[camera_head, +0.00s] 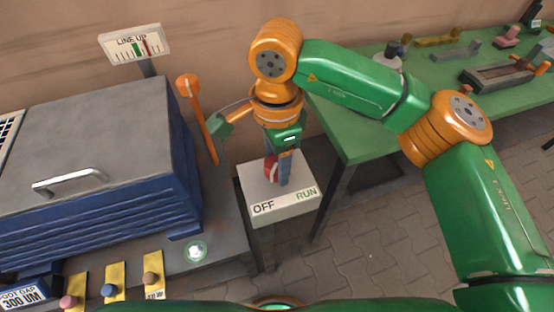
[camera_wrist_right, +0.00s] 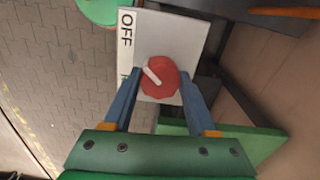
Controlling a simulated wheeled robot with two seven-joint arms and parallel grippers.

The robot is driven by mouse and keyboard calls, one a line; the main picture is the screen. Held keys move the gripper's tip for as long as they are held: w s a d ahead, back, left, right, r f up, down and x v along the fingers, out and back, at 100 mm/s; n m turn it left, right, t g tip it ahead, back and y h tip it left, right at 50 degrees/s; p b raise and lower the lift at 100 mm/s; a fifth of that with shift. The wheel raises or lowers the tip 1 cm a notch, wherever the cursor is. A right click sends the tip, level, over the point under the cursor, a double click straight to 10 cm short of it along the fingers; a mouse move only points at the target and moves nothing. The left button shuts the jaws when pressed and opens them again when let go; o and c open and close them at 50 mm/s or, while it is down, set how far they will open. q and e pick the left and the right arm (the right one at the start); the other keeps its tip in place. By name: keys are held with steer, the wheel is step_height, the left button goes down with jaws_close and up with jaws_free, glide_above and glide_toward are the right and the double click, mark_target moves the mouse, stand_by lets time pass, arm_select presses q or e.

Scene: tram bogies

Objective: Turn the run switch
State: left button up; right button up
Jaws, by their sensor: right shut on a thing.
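The run switch is a red round knob (camera_wrist_right: 160,78) with a pale pointer bar, on a white box (camera_wrist_right: 187,34) marked OFF and RUN. In the head view the red knob (camera_head: 270,168) is partly hidden behind my gripper, on top of the white box (camera_head: 290,207). My right gripper (camera_head: 278,172) points down at the knob. In the wrist view its two blue fingers (camera_wrist_right: 160,88) stand on either side of the knob and are shut on it. The pointer bar lies at a slant in the wrist view. My left gripper is not in view.
A blue machine with a grey lid (camera_head: 90,135) stands left of the switch box, with an orange-knobbed lever (camera_head: 203,120) between. A LINE UP gauge (camera_head: 135,45) stands behind. Several coloured buttons line the front left. A green table (camera_head: 430,75) with parts stands at right.

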mark_target(276, 163)
steer(key=shift+r, duration=0.1)
steer(key=o, duration=1.4)
steer(key=shift+c, duration=0.2)
step_height(276, 163, up, 7)
steer(key=shift+r, duration=0.1)
